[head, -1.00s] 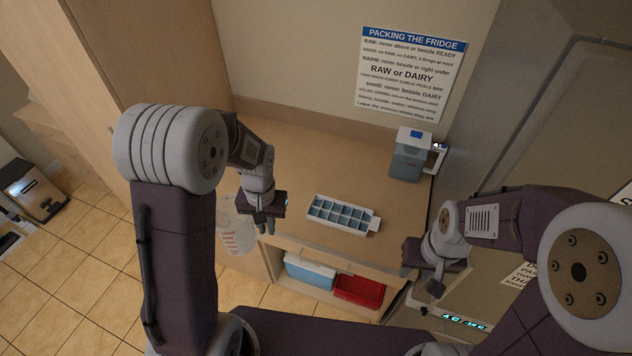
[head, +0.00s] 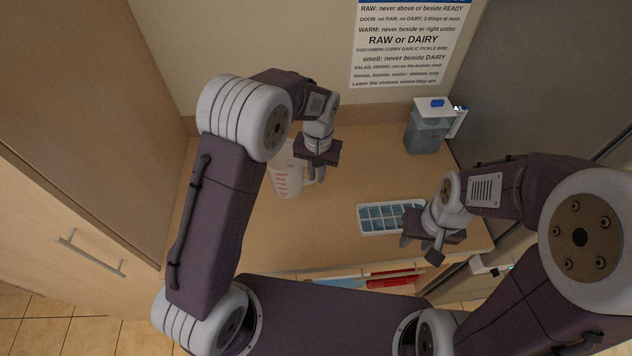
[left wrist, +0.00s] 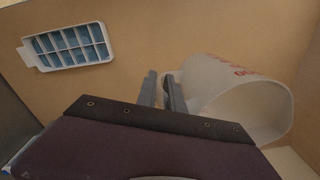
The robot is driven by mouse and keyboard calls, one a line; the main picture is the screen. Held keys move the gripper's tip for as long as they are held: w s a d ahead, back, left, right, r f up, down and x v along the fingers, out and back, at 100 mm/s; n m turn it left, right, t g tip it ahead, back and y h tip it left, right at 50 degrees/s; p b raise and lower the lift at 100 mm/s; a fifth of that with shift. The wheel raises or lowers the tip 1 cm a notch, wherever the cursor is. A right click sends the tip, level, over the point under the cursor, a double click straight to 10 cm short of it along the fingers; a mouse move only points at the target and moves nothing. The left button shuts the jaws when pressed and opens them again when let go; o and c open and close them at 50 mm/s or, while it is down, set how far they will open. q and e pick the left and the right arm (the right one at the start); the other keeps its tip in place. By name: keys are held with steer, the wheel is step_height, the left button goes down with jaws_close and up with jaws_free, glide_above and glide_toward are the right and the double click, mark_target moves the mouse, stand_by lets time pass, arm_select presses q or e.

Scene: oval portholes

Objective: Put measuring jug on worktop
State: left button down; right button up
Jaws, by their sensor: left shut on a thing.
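The measuring jug (head: 287,172) is a pale, see-through jug with red markings. It is over the left part of the worktop (head: 330,235), and I cannot tell whether its base touches the surface. My left gripper (head: 316,174) is shut on the jug's handle, on the jug's right side. In the left wrist view the jug (left wrist: 240,97) shows its open mouth beside my left fingers (left wrist: 162,88). My arm hides part of the jug in the head view. My right gripper (head: 421,247) is open and empty near the worktop's front right.
A white ice tray with blue cells (head: 378,216) lies on the worktop, close to my right gripper. A blue-grey container with a white lid (head: 428,130) stands at the back right. A tall cabinet (head: 90,130) bounds the left. The middle of the worktop is clear.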

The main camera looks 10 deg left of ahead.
arm_select(q)
steer(key=shift+s+d+f, duration=0.1)
steer(key=shift+d+f, duration=0.1)
steer(key=shift+f, duration=0.35)
steer(key=s+a+f+p, duration=0.1)
steer(key=a+f, duration=0.2)
steer(key=s+a+f+p, duration=0.2)
steer(key=a+f, duration=0.1)
steer(key=f, duration=0.1)
steer(key=s+a+f+p, duration=0.1)
steer(key=a+f+p, duration=0.1)
steer(key=a+f, duration=0.2)
steer(key=shift+s+f, duration=0.25)
steer(key=shift+s, duration=0.1)
